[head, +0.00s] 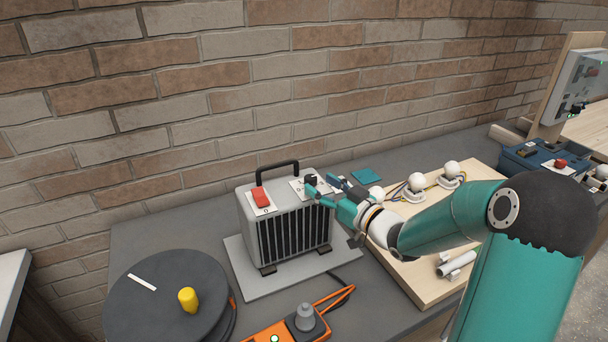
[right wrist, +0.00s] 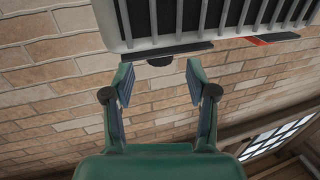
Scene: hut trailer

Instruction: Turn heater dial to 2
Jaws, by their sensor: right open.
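The heater (head: 288,232) is a light grey box with a dark grille and a black handle; it stands on a grey board. Its black dial (head: 311,180) sits on a white plate on the top right. A dark knob, which looks like the dial (right wrist: 160,61), shows past the heater's edge (right wrist: 200,38) in the right wrist view. My right gripper (head: 321,185) is open at the dial, partly covering that plate. In the wrist view the knob lies between the lines of the two fingertips (right wrist: 160,72); contact cannot be told. The dial's marks are unreadable. My left gripper is not in view.
A red switch (head: 261,197) is on the heater's top left. A cable reel (head: 165,300) and an orange power strip (head: 285,330) lie in front. A wooden board (head: 430,225) with white bulbs is to the right. A brick wall (head: 200,110) stands behind.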

